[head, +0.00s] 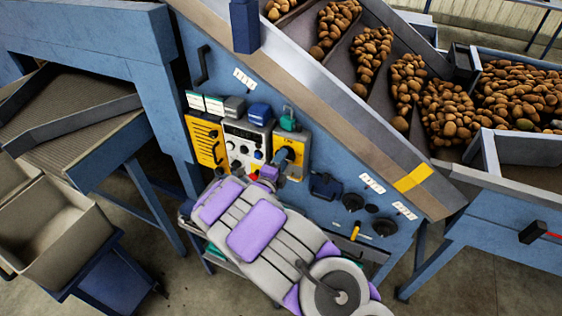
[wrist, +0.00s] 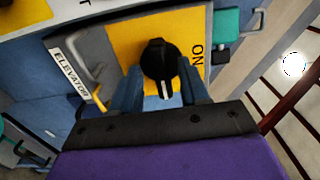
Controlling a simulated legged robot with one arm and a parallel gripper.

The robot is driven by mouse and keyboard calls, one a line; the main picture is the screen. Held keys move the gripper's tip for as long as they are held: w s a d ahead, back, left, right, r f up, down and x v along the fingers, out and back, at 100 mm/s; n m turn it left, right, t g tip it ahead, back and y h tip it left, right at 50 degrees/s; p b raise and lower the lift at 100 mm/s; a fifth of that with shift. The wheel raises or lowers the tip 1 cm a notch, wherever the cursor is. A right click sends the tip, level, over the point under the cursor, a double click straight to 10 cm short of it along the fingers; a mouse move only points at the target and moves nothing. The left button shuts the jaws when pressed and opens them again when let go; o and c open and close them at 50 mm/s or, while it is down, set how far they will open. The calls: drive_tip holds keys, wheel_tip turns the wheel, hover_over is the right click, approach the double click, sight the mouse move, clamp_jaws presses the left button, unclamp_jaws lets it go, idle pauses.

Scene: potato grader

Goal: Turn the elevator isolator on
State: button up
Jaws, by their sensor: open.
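The elevator isolator is a round black knob (wrist: 158,58) on a yellow plate (wrist: 122,38) in the wrist view. A white mark on the knob points toward the bottom of the picture. "ON" is printed on the plate to the right of the knob, and an "ELEVATOR" label (wrist: 70,72) is at the left. My gripper (wrist: 161,82) is open, with one finger on each side of the knob; I cannot tell whether they touch it.
Black knobs (head: 353,202) and a yellow lever (head: 355,231) are lower right. A sloping conveyor with potatoes (head: 408,83) is above.

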drive_tip(key=shift+c, duration=0.4)
clamp_jaws()
drive_tip(key=shift+n+p, duration=0.3)
drive_tip(key=shift+n, duration=0.1)
drive_tip(key=shift+s+f+n+p, duration=0.1)
drive_tip(key=shift+n+p, duration=5.05)
drive_tip(key=shift+n, duration=3.35)
